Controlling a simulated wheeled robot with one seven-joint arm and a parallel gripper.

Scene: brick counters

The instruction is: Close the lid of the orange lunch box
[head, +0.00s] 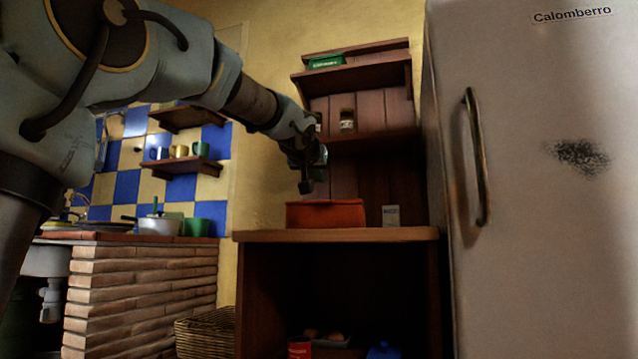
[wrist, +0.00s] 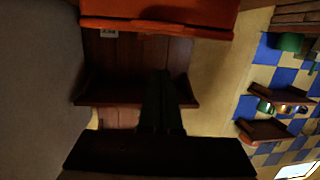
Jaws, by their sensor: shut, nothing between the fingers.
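The orange lunch box (head: 326,215) sits on top of a wooden cabinet in the head view. It also shows along the top edge of the wrist view (wrist: 158,12), where the picture is turned over. I see mostly its front side and a darker upper edge, and I cannot tell how its lid stands. My gripper (head: 305,187) points down just above the box's left part in the head view, apart from it as far as I can see. It is shut and empty. Its dark fingers (wrist: 161,75) show in the middle of the wrist view.
A small white carton (head: 390,215) stands right of the box on the cabinet top (head: 336,236). Wooden shelves (head: 354,72) with a jar (head: 347,121) and a green box (head: 326,62) rise behind. A tall fridge (head: 540,200) closes off the right side.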

